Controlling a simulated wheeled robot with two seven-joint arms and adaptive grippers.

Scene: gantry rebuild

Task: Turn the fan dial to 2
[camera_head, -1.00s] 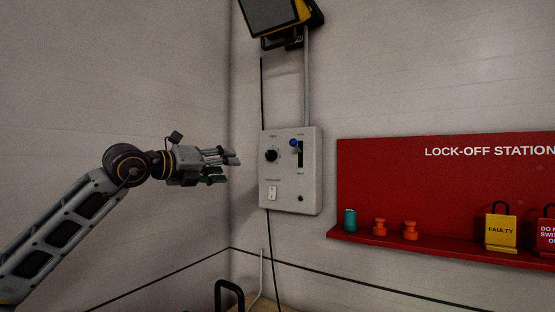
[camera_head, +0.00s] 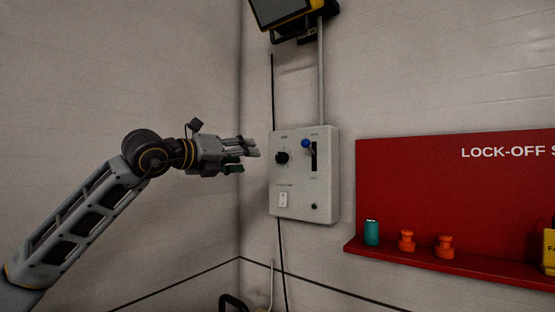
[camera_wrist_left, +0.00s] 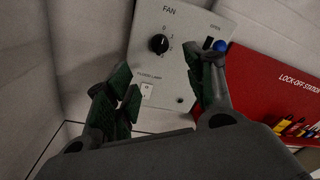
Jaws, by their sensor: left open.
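The fan dial (camera_head: 282,158) is a round black knob at the upper left of a pale grey control box (camera_head: 305,195) on the wall. In the left wrist view the dial (camera_wrist_left: 158,44) sits under the word FAN, with small numbers around its right side; which number it points to is too small to tell for sure. My left gripper (camera_head: 247,158) is open and empty, just left of the box and apart from the dial. In the left wrist view its green-padded fingers (camera_wrist_left: 162,92) are spread below the dial, one on each side. My right gripper is not in view.
A slider with a blue knob (camera_head: 306,143) is right of the dial, and a white switch (camera_head: 283,200) is below it. A red lock-off board (camera_head: 400,190) with a shelf stands to the right.

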